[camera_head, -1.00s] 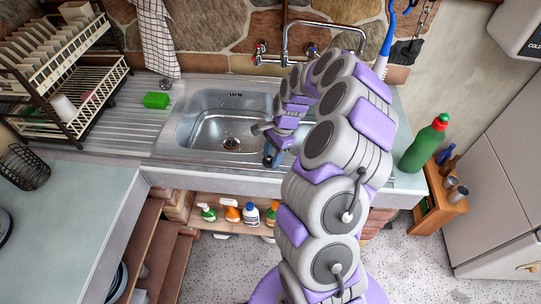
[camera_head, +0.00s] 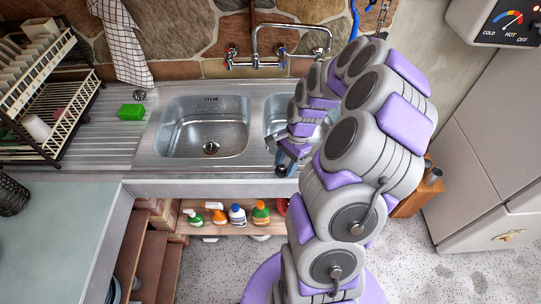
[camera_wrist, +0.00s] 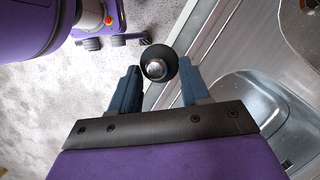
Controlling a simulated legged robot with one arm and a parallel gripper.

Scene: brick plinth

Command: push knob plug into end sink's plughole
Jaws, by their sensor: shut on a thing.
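The knob plug (camera_wrist: 158,64), a black disc with a shiny metal knob, is between the fingertips of my gripper (camera_wrist: 158,82) in the wrist view. In the head view my gripper (camera_head: 287,162) is over the front edge of the sink unit, with the dark plug (camera_head: 282,171) at its tip. The left sink (camera_head: 170,139) is empty, with an open plughole (camera_head: 211,147). The right sink (camera_head: 271,112) is partly hidden behind my arm, and its plughole does not show in the head view. The wrist view shows a basin (camera_wrist: 245,100) right of the plug.
A mixer tap (camera_head: 290,62) stands behind the sinks. A green sponge (camera_head: 131,112) lies on the draining board (camera_head: 90,135) near a dish rack (camera_head: 62,100). Bottles (camera_head: 237,214) stand on a shelf under the unit. Speckled floor is clear in front.

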